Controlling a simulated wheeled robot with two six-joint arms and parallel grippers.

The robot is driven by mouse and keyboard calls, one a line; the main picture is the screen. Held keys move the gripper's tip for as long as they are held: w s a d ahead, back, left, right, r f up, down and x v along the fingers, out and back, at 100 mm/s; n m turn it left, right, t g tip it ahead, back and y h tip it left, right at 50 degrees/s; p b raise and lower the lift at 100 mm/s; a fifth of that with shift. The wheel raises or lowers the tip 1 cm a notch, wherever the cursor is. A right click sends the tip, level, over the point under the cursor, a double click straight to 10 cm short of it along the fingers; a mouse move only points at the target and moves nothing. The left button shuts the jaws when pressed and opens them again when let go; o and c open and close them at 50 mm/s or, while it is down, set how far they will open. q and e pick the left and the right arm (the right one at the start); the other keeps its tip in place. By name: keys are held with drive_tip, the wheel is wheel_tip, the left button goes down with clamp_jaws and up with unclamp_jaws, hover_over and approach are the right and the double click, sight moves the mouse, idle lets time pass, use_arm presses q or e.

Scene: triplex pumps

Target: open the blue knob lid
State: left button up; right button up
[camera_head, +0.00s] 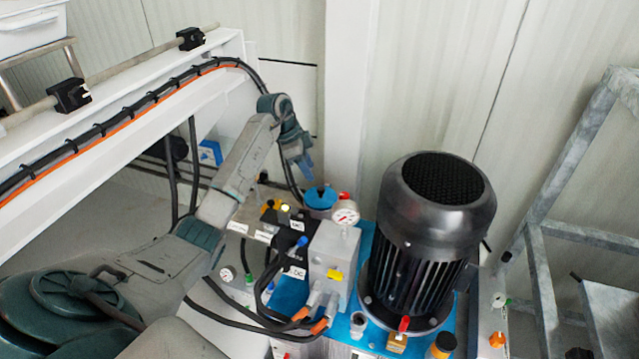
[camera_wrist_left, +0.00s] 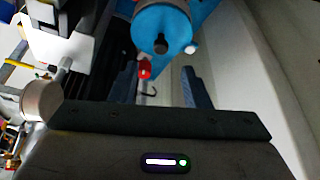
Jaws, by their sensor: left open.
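The blue round lid (camera_head: 320,195) sits on the pump unit, left of the pressure gauge, in the head view. In the left wrist view the blue lid (camera_wrist_left: 160,20) is at the top, with a small dark knob (camera_wrist_left: 161,46) on it. My left gripper (camera_head: 307,172) hangs close above the lid, pointing down. In the left wrist view its blue-grey fingers (camera_wrist_left: 160,82) are apart, with nothing held between them. The lid appears ahead of the fingertips; I cannot tell whether they touch it. My right gripper is not in view.
A pressure gauge (camera_head: 345,213) and grey valve block (camera_head: 333,255) stand beside the lid. A large black motor (camera_head: 425,240) stands to the right. Black hoses (camera_head: 262,285) run in front. A white beam with cables (camera_head: 150,90) crosses the upper left.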

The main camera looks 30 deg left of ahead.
sight(320, 188)
use_arm(q)
drive_tip(key=x, duration=0.7)
drive_tip(key=shift+w+f, duration=0.1)
drive_tip(key=shift+f, duration=0.25)
clamp_jaws()
